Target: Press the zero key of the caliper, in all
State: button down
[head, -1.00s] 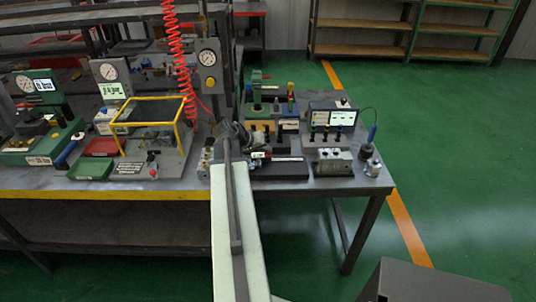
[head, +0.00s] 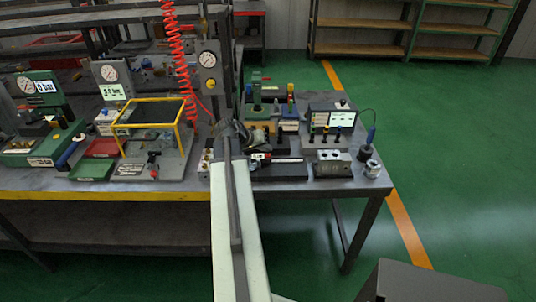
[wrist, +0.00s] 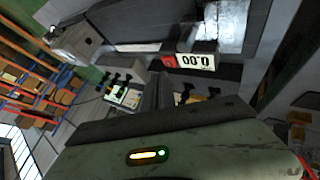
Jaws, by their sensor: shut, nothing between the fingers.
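The caliper (head: 262,156) lies on the right part of the bench, just right of my arm's end, with a small lit display. In the wrist view its white display (wrist: 196,60) shows zeros, seen upside down. A small red key (wrist: 169,61) sits at the left end of that display. My gripper (head: 236,130) is partly hidden behind my own arm in the head view. In the wrist view my gripper's fingers (wrist: 158,90) are together and empty, pointing towards the caliper's area. I cannot tell whether the fingertips touch it.
A yellow-framed fixture (head: 182,122) and trays stand to the left. A metal valve block (head: 332,163) and a display box (head: 332,118) stand to the right. A red coiled hose (head: 181,60) hangs above. A post with a gauge (head: 208,60) rises behind my gripper.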

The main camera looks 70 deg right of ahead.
aim_at(266, 156)
jog(key=shift+r+p, duration=2.6)
jog(key=shift+r, duration=0.05)
jog(key=shift+f, duration=0.1)
jog(key=w+a+f+n+t, duration=0.1)
jog(key=w+a+n+t, duration=0.15)
jog(key=w+a, duration=1)
jog(key=w+a+f+n+t, duration=0.1)
jog(key=w+a+n+t, duration=0.15)
jog(key=w+a, duration=1)
jog(key=w+a+f+n+t+y, duration=0.1)
jog(key=w+a+n, duration=0.1)
jog(key=w+a, duration=0.55)
jog(key=w+a+f+n+y, duration=0.15)
jog(key=w+a, duration=0.25)
jog(key=a, duration=0.6)
jog(key=s+a+f+n+g+y, duration=0.1)
jog(key=s+a+n+y, duration=0.1)
jog(key=a, duration=0.9)
jog(key=s+a+f+n+y, duration=0.1)
jog(key=s+a+n+y, duration=0.2)
jog(key=a, duration=0.9)
jog(key=shift+s+a+f+n+g+y, duration=0.2)
jog(key=shift+s+f+n+g+y, duration=0.15)
jog(key=shift+f+n+g, duration=0.1)
